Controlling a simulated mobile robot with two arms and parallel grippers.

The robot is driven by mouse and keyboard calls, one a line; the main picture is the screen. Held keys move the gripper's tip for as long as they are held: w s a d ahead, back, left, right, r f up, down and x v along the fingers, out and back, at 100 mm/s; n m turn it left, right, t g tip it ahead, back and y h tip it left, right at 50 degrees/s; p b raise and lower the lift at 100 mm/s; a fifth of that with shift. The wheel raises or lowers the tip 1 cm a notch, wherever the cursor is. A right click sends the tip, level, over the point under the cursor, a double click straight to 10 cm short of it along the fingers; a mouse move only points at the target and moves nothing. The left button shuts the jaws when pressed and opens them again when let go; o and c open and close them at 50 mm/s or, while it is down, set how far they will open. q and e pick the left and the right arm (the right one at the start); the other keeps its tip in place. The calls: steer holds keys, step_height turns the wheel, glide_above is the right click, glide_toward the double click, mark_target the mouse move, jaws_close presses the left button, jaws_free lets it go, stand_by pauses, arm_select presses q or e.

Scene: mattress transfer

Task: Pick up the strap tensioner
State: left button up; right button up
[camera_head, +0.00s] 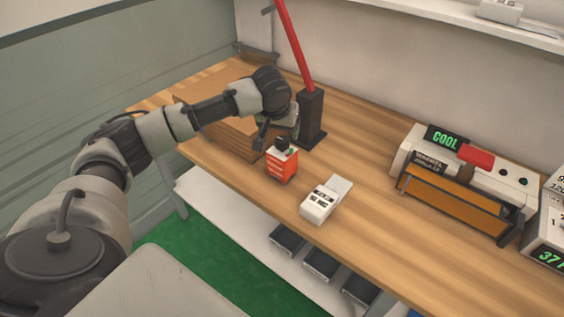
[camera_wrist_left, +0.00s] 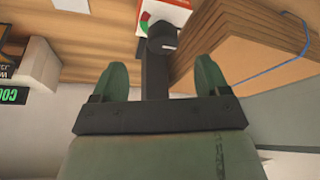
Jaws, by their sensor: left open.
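I cannot tell if the fingers touch the bar. My right gripper is out of view.
A cardboard stack (camera_head: 222,130) lies close left of the tool, with a blue strap (camera_wrist_left: 288,60) in the wrist view. A black post (camera_head: 312,118) with a red pole stands behind. A white handheld device (camera_head: 326,198) lies to the right. A larger machine (camera_head: 460,180) stands farther right.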

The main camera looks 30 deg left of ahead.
mark_target(282, 140)
arm_select(q)
steer(key=x, duration=0.3)
steer(key=shift+w, duration=0.1)
steer(key=p+x, duration=0.1)
steer(key=x, duration=0.4)
steer(key=shift+w+a+f, duration=0.1)
steer(key=shift+a, duration=0.1)
jaws_close()
stand_by(0.3)
